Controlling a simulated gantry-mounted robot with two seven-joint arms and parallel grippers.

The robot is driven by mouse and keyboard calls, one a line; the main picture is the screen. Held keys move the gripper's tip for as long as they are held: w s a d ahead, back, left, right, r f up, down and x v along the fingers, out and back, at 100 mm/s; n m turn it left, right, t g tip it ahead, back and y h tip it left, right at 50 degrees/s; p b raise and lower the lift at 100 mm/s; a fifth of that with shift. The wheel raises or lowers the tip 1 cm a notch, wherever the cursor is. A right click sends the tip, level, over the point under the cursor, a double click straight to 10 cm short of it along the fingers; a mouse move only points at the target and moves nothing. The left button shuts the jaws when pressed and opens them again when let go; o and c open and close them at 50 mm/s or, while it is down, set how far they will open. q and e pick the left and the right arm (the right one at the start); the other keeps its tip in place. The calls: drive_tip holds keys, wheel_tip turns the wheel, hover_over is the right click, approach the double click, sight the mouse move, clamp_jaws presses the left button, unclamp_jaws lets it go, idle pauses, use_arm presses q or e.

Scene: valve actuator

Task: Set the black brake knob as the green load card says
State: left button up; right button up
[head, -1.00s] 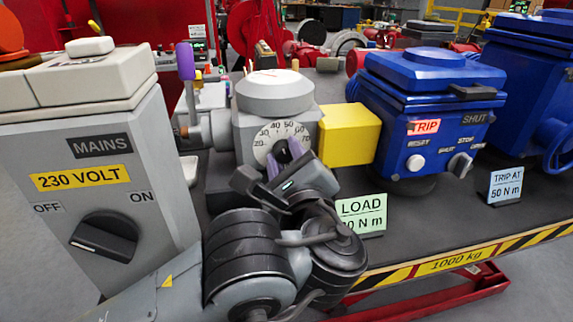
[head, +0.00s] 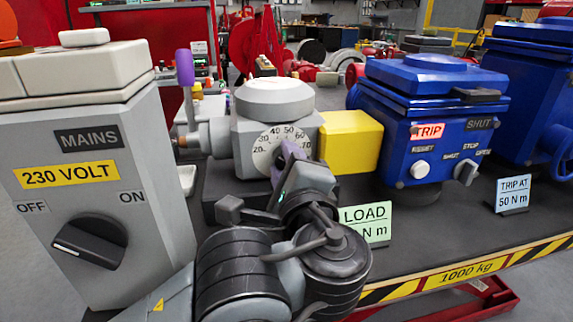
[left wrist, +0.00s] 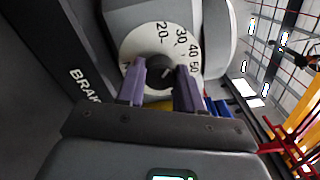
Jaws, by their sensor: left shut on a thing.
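The black brake knob (left wrist: 158,68) sits in the middle of a white dial (left wrist: 143,42) numbered in tens on the grey brake unit (head: 275,103). My left gripper (left wrist: 160,85) has its two purple fingers on either side of the knob and is shut on it. In the head view the left gripper (head: 283,158) covers the knob and the lower dial. A small light mark shows on the knob; which number it points to I cannot tell surely. The green load card (head: 366,216) reads "LOAD" and "0 N m", its first digit hidden by my left arm. My right gripper is not in view.
A grey mains box (head: 88,200) with a black switch stands at the left. A yellow block (head: 350,141) adjoins the brake unit. A blue actuator (head: 430,120) and a blue "TRIP AT 50 N m" card (head: 513,193) stand to the right.

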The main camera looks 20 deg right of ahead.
use_arm(q)
drive_tip(key=o, duration=1)
drive_tip(key=shift+o, duration=0.2)
drive_tip(key=shift+s, duration=0.1)
drive_tip(key=s+a+p, duration=0.2)
drive_tip(key=s, duration=0.8)
drive_tip(key=shift+s+p, duration=0.25)
drive_tip(key=shift+p, duration=0.1)
